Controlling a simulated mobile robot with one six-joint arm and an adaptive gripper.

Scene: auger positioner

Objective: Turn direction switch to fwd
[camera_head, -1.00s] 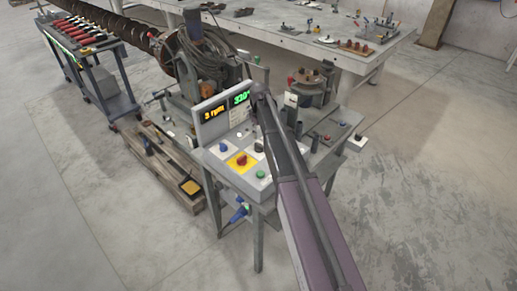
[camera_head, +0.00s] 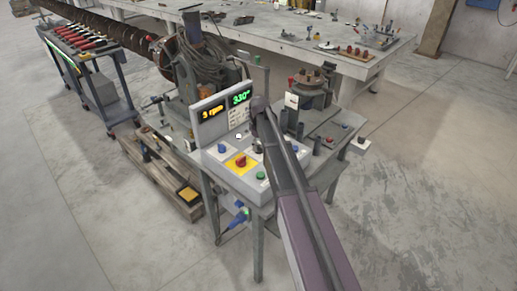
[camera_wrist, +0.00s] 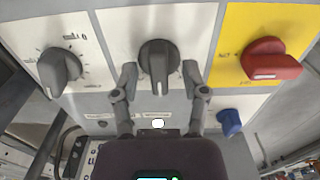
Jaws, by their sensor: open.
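The control panel (camera_head: 226,172) stands on a metal stand, with an amber "3 rpm" display and a green "330°" display on its upright part. In the wrist view a dark grey selector knob (camera_wrist: 158,56) sits on a white plate, its grip bar pointing toward the bottom of the picture. Its labels are too small to read, so I cannot tell its setting or confirm it is the direction switch. My gripper (camera_wrist: 160,78) is open, one finger on each side of this knob, with gaps showing. In the head view my arm hides the gripper's fingers.
In the wrist view a grey dial knob (camera_wrist: 60,70) is left, a red knob (camera_wrist: 270,60) on yellow is right, and a blue knob (camera_wrist: 230,122) is lower right. A green button (camera_head: 260,175) is at the panel's front. A tool cart (camera_head: 88,70) stands far left.

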